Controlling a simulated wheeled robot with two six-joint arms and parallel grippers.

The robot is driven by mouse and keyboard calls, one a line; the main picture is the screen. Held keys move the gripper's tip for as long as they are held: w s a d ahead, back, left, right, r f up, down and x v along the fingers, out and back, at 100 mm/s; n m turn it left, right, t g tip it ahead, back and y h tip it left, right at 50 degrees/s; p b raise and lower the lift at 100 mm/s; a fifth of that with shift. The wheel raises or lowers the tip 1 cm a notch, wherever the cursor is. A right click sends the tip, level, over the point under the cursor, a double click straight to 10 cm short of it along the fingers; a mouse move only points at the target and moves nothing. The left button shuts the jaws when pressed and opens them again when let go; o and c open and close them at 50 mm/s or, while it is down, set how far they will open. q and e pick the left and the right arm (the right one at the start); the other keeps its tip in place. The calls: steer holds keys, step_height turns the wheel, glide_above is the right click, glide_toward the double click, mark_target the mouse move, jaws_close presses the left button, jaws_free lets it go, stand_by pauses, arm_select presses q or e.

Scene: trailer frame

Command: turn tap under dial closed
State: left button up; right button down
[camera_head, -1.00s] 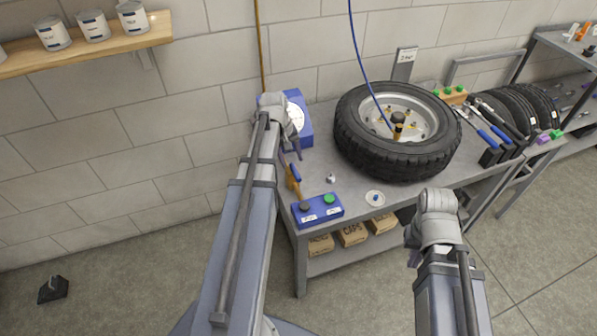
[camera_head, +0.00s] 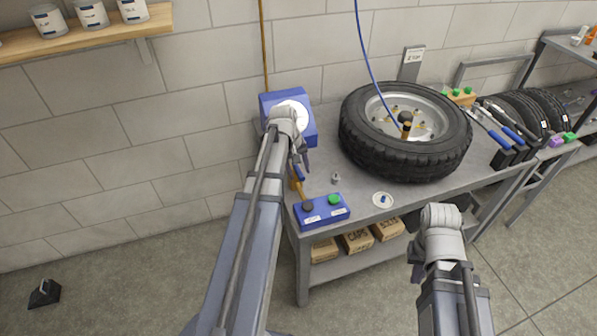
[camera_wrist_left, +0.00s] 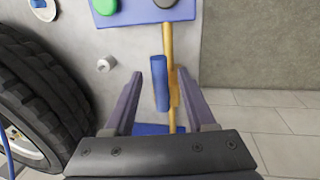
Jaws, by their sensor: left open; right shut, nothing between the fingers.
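The dial (camera_head: 294,112) is a white round face on a blue box (camera_head: 306,133) against the wall, partly hidden by my left wrist. The tap's blue lever (camera_head: 299,172) shows below it, by a brass pipe (camera_head: 297,187). In the left wrist view the lever (camera_wrist_left: 159,82) lies along the brass pipe (camera_wrist_left: 169,45), between the spread fingers of my left gripper (camera_wrist_left: 160,72). The left gripper (camera_head: 303,161) is open, with no clear contact on the lever. My right gripper (camera_head: 415,268) is shut and empty, low in front of the bench, partly hidden by its wrist.
A blue box (camera_head: 322,211) with a black and a green button sits at the bench's front left. A small metal nut (camera_head: 336,179) and a white dish (camera_head: 383,200) lie nearby. A large tyre (camera_head: 405,150) fills the bench's middle. Boxes (camera_head: 357,240) stand below.

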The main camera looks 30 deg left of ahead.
arm_select(q)
jaws_close()
stand_by(1.3)
